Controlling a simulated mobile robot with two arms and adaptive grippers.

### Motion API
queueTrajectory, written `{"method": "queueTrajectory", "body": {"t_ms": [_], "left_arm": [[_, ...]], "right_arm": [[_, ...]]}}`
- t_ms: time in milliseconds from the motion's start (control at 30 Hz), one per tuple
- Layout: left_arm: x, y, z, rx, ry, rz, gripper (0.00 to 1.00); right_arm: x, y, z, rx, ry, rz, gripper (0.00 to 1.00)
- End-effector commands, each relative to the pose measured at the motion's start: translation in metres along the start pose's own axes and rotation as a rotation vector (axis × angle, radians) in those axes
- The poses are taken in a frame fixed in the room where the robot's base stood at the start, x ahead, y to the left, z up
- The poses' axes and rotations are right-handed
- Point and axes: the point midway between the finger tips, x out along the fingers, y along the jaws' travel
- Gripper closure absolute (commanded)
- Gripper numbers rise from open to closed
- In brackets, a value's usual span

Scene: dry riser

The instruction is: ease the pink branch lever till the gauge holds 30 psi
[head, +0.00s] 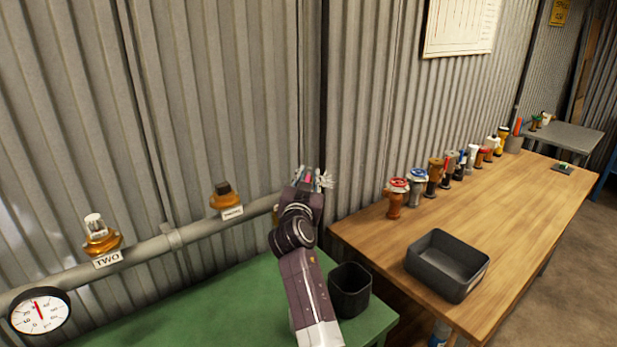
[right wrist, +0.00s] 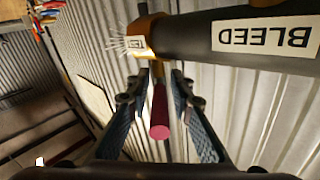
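The pink lever (right wrist: 159,112) sticks out toward the camera from the end of a dark pipe labelled BLEED (right wrist: 215,38) in the right wrist view. My right gripper (right wrist: 160,88) has its blue-grey fingers on both sides of the lever, with gaps showing; I cannot tell whether either touches it. In the head view this gripper (head: 309,180) is at the pipe's right end, and the lever is mostly hidden. Thin white streaks like spray show there. The round gauge (head: 40,312) at lower left has a red needle pointing up and slightly left; its figures are too small to read surely. My left gripper is out of view.
The grey pipe (head: 150,248) runs along the corrugated wall, with brass fittings (head: 102,240) on it. A dark bin (head: 349,290) stands on the green bench (head: 215,310). The wooden table (head: 500,215) holds a grey tray (head: 447,264) and a row of coloured fittings.

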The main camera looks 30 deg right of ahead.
Motion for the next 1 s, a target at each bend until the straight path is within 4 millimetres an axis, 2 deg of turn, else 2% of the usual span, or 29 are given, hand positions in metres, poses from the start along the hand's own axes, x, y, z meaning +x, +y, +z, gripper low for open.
{"method": "queueTrajectory", "body": {"t_ms": [367, 467, 800, 1000], "left_arm": [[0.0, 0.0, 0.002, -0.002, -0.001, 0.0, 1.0], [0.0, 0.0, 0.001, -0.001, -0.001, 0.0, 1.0], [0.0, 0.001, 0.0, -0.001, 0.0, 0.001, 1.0], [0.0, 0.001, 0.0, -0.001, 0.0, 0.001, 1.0]], "right_arm": [[0.0, -0.001, -0.004, 0.001, 0.002, 0.0, 0.72], [0.0, -0.003, -0.015, 0.004, 0.004, 0.0, 0.72], [0.0, -0.016, -0.078, 0.003, 0.004, -0.001, 0.72], [0.0, -0.019, -0.096, 0.001, 0.002, -0.001, 0.72]]}}
